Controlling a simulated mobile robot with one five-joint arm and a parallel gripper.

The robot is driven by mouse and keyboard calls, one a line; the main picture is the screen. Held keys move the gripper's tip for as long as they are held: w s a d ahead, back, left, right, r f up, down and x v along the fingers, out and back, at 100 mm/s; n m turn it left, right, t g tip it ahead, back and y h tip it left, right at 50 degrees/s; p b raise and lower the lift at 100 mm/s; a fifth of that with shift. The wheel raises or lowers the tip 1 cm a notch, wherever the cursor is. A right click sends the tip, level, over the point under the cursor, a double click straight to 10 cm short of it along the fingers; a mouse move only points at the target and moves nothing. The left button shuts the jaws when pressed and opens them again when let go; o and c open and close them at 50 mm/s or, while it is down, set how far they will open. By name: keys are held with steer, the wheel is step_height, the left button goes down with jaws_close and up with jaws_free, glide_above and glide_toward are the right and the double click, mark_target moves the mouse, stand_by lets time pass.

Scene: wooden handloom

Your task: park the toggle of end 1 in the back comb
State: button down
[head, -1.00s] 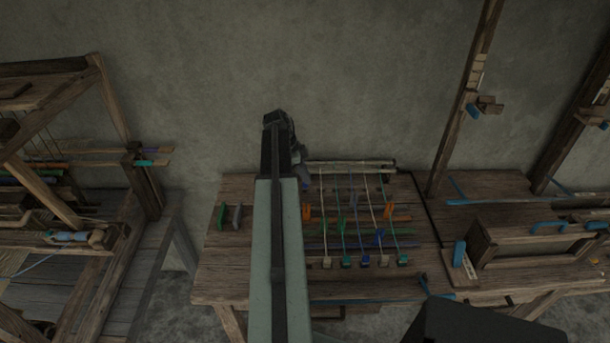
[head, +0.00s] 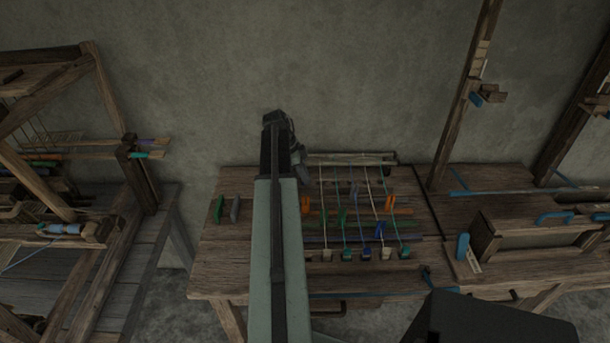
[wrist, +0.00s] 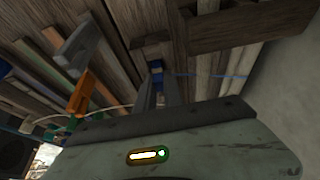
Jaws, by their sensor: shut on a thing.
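In the wrist view my gripper (wrist: 158,88) is shut on a small blue toggle (wrist: 155,68) at its fingertips. A thin blue cord (wrist: 205,76) runs from near the toggle to the right. In the head view my arm reaches over the bench to its back edge, and the fingertips and held toggle are hidden. Several stretched cords (head: 370,180) run beside the arm from the back rail (head: 350,158) to small weights (head: 347,254) at the front. I cannot tell which slotted part is the back comb.
A green piece (head: 219,210) and a grey piece (head: 235,210) stand left of my arm. A loom frame (head: 125,175) is at far left; a wooden box (head: 535,235) stands at right.

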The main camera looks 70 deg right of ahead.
steer(key=c, duration=1.4)
jaws_free()
steer(key=shift+r, duration=0.1)
steer(key=p+v, duration=0.7)
steer(key=shift+w+r, duration=0.15)
steer(key=shift+r, duration=0.05)
